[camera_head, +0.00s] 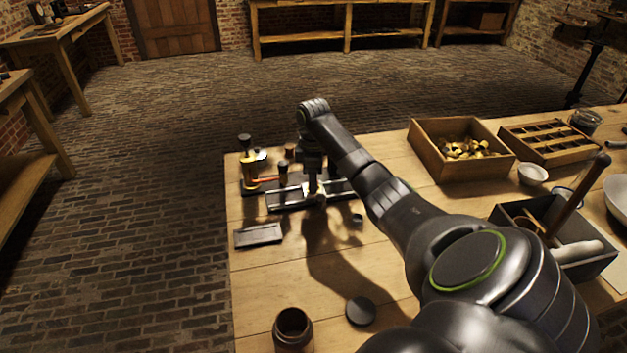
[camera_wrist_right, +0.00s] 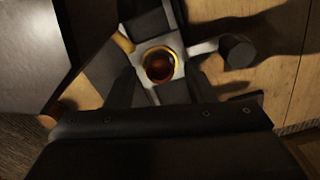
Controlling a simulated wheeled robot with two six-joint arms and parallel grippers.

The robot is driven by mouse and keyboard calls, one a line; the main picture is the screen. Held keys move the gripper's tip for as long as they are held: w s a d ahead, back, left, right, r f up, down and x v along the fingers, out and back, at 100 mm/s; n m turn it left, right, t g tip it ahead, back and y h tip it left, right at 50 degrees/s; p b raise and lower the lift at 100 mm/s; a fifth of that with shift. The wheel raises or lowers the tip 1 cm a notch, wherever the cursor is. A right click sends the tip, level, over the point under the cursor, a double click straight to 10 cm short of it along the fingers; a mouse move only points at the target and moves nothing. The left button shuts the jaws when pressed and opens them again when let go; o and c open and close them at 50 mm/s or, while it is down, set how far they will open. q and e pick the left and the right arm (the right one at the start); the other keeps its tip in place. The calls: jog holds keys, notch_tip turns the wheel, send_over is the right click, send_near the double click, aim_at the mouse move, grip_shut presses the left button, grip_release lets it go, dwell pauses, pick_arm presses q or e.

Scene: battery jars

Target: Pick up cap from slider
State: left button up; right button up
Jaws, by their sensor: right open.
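The slider (camera_head: 280,203) is a metal rail device near the left side of the wooden table. In the right wrist view, a round brass-rimmed piece with a dark amber centre (camera_wrist_right: 159,65), apparently the cap, sits on the slider's pale metal part (camera_wrist_right: 186,48). My right gripper (camera_head: 313,190) is above the slider and points down. Its two dark fingers (camera_wrist_right: 160,92) show spread apart, just short of the brass-rimmed piece in the picture, with nothing gripped. In the head view my gripper hides that piece. My left gripper is not in view.
A brass-and-black device (camera_head: 249,172) stands left of the slider. A flat dark plate (camera_head: 258,235) lies in front. A brown jar (camera_head: 293,332) and dark disc (camera_head: 361,311) are nearer. A brass-parts box (camera_head: 428,153) and dark tool box (camera_head: 583,268) stand right.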

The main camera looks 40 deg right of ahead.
jog(key=shift+f, duration=0.45)
jog(key=c, duration=1)
jog(key=shift+c, duration=0.2)
